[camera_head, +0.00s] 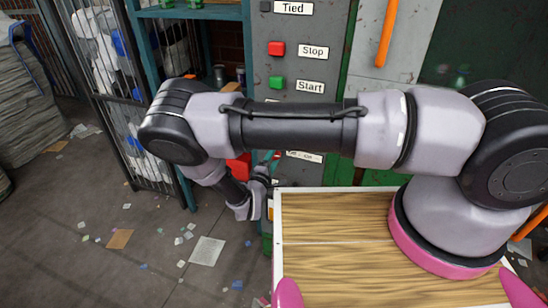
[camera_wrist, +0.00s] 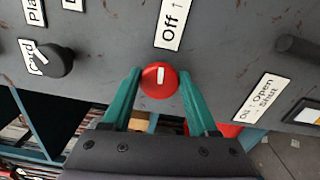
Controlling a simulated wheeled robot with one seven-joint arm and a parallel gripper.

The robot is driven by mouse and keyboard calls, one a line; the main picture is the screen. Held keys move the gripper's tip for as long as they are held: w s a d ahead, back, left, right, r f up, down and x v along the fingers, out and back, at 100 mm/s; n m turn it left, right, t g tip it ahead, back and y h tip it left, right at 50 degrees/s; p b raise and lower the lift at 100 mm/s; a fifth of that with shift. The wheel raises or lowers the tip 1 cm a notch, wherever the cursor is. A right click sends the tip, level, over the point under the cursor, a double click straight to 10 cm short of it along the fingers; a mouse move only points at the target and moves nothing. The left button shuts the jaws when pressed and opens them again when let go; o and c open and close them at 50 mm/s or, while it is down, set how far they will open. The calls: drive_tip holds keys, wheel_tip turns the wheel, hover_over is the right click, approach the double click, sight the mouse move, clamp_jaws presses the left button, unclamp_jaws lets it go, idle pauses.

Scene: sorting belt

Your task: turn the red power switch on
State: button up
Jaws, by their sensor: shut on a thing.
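The red power switch (camera_wrist: 160,78) is a round red knob on a grey panel, with a short white line on its face. In the head view my gripper (camera_head: 262,180) is low at the front of the panel, partly hidden by my arm. The knob cannot be made out clearly there.
A black knob with a white line (camera_wrist: 53,60) is left on the panel. A dark handle (camera_wrist: 298,46) is at the right. Red Stop (camera_head: 276,48) and green Start (camera_head: 277,82) buttons sit above my arm. A barred cage (camera_head: 112,85) stands left; scraps litter the open floor.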

drive_tip(key=shift+f+m, duration=0.1)
drive_tip(key=shift+m, duration=0.5)
drive_tip(key=o, duration=1.3)
drive_tip(key=shift+o, duration=0.2)
drive_tip(key=v, duration=1.1)
